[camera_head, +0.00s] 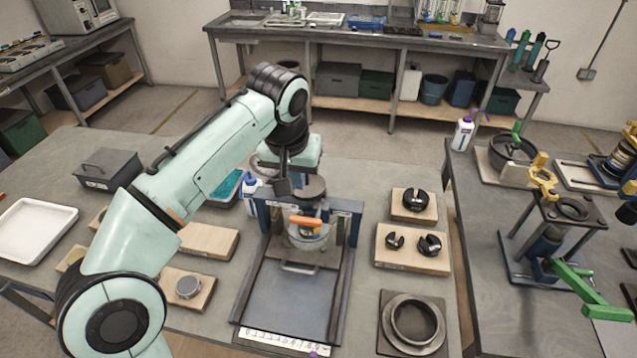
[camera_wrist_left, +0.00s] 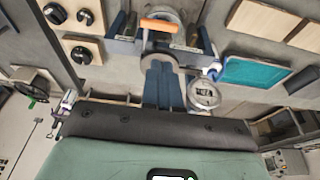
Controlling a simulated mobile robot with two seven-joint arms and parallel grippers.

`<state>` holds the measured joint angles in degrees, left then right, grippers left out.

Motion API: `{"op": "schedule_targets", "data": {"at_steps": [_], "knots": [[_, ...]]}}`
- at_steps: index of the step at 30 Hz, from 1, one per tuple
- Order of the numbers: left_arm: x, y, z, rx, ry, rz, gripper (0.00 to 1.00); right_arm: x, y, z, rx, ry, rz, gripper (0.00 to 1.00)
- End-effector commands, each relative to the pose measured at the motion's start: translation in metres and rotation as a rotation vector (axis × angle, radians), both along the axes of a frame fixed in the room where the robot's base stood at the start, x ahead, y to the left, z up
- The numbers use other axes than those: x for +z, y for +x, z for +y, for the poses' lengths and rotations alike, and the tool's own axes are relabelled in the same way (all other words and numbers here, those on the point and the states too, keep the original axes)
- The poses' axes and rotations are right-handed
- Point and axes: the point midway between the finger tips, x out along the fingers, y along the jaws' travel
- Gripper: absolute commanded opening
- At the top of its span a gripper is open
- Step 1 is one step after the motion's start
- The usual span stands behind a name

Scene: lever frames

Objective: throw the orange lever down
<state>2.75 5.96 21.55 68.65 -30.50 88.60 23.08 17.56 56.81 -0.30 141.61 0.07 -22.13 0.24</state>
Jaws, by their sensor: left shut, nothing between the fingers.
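The orange lever (camera_head: 306,221) is a short bar lying nearly level across the front of a round metal and clear body, held in a blue and grey fixture (camera_head: 355,228) on the table. In the left wrist view the orange lever (camera_wrist_left: 161,25) shows near the top, beyond my fingertips. My left gripper (camera_head: 283,187) points down just behind and to the left of the lever, apart from it as far as I can see. Its dark fingers (camera_wrist_left: 161,62) are together and hold nothing. The lever's mount is partly hidden. My right gripper is in neither view.
Wooden blocks with black knobs (camera_head: 412,250) stand right of the fixture, with a grey ring (camera_head: 414,322) in front of them. A teal tray (camera_wrist_left: 255,72) and a white bottle (camera_head: 250,188) are close behind on the left. A dark flat plate (camera_head: 290,300) lies in front.

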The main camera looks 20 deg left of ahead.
Motion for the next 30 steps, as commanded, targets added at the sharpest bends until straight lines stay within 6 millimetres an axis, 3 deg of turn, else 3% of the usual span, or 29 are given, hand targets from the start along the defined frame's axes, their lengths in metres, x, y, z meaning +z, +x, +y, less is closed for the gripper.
{"op": "schedule_targets", "data": {"at_steps": [5, 16, 20, 30], "knots": [[0.012, -0.008, 0.003, 0.017, 0.006, -0.005, 0.00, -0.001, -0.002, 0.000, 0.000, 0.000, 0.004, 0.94], [0.007, -0.007, 0.004, 0.016, 0.006, -0.003, 0.00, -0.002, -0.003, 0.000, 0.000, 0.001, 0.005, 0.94], [-0.010, -0.003, 0.005, 0.016, 0.006, 0.000, 0.00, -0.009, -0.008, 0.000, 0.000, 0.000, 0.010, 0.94], [-0.080, 0.016, 0.010, 0.016, 0.005, 0.002, 0.00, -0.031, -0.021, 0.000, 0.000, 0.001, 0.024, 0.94]]}}
